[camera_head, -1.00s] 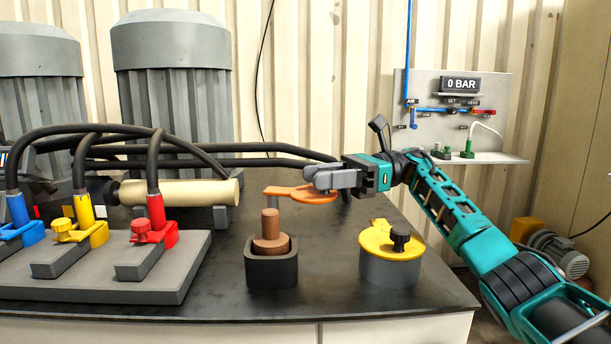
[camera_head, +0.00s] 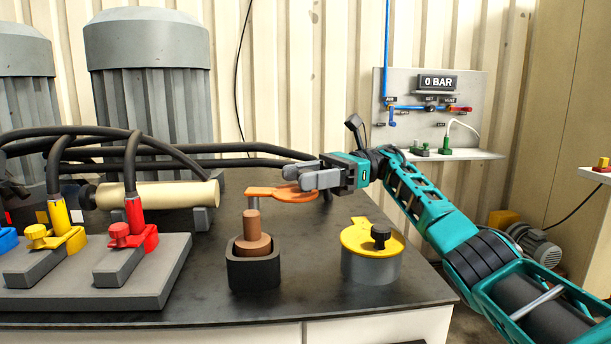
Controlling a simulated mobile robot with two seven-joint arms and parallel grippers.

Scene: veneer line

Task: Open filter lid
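The filter is a grey canister (camera_head: 370,267) near the bench's front right. Its yellow lid (camera_head: 360,240) lies flat on top, with a black knob (camera_head: 381,235) at the right and a yellow tab at the back. My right gripper (camera_head: 300,179) is behind and left of the filter, apart from it. My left gripper is not in view.
Red (camera_head: 127,234) and yellow (camera_head: 60,236) hose clamps stand on a grey block at the left. A cream cylinder (camera_head: 150,194) and black hoses lie behind. A panel reading 0 BAR (camera_head: 438,82) hangs on the back wall. The bench front (camera_head: 330,303) is clear.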

